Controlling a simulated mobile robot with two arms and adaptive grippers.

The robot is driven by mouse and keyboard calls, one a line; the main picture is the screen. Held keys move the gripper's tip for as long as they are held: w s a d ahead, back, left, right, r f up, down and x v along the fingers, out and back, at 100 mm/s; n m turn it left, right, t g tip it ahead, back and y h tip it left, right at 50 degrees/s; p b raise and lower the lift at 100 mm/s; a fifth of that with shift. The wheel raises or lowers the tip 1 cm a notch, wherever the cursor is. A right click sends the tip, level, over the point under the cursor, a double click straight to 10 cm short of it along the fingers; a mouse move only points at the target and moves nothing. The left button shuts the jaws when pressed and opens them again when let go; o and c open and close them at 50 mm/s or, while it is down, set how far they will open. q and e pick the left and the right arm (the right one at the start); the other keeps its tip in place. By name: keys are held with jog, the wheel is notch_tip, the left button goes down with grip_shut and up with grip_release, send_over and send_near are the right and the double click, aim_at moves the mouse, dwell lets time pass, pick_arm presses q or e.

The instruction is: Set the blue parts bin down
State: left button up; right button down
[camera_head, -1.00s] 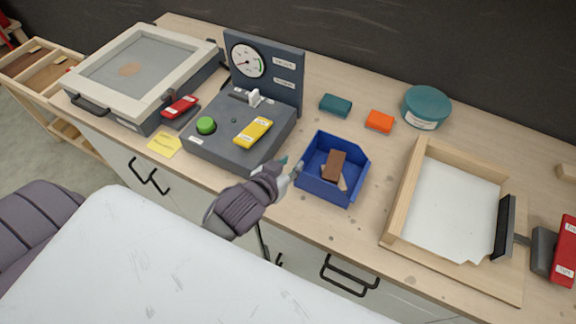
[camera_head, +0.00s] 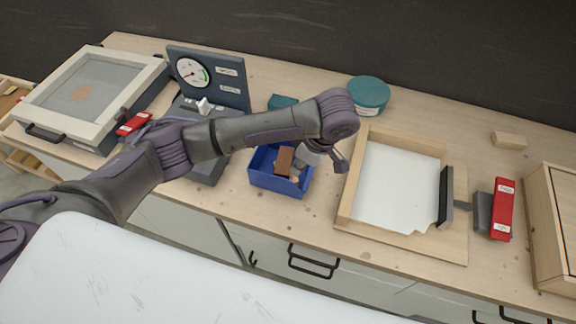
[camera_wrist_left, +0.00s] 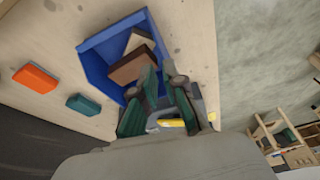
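The blue parts bin (camera_head: 272,182) stands upright on the bench in front of the gauge panel, holding a brown block (camera_head: 284,161) and a paler piece. In the left wrist view the bin (camera_wrist_left: 95,62) is just beyond my fingers, with the brown block (camera_wrist_left: 131,67) inside. My left gripper (camera_head: 303,166) points down at the bin's right side in the head view, its fingertips partly hidden by the wrist and contents. In the left wrist view the gripper (camera_wrist_left: 166,88) has its fingers apart, overlapping the bin's near edge; contact cannot be told. My right gripper is out of view.
A wooden tray (camera_head: 348,195) with a white sheet lies to the bin's right. A teal block (camera_head: 281,102) and teal round tub (camera_head: 368,92) stand behind. An orange block (camera_wrist_left: 36,78) shows in the wrist view. Bare bench lies in front of the bin.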

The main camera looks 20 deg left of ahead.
pick_arm(q)
jog(key=shift+n+y, duration=0.5)
jog(key=shift+n, duration=0.2)
jog(key=a+f, duration=0.1)
jog(key=a+f+b, duration=0.1)
jog(key=a+f, duration=0.2)
jog(key=f, duration=0.1)
jog(key=shift+w+a+f, duration=0.25)
jog(key=shift+w+a, duration=0.05)
jog(key=shift+a, duration=0.05)
jog(key=p, duration=0.2)
send_over(274, 191)
notch_tip(274, 191, down, 5)
jog(key=shift+w+r, duration=0.1)
jog(key=shift+a+f, duration=0.15)
jog(key=shift+f, duration=0.25)
grip_shut()
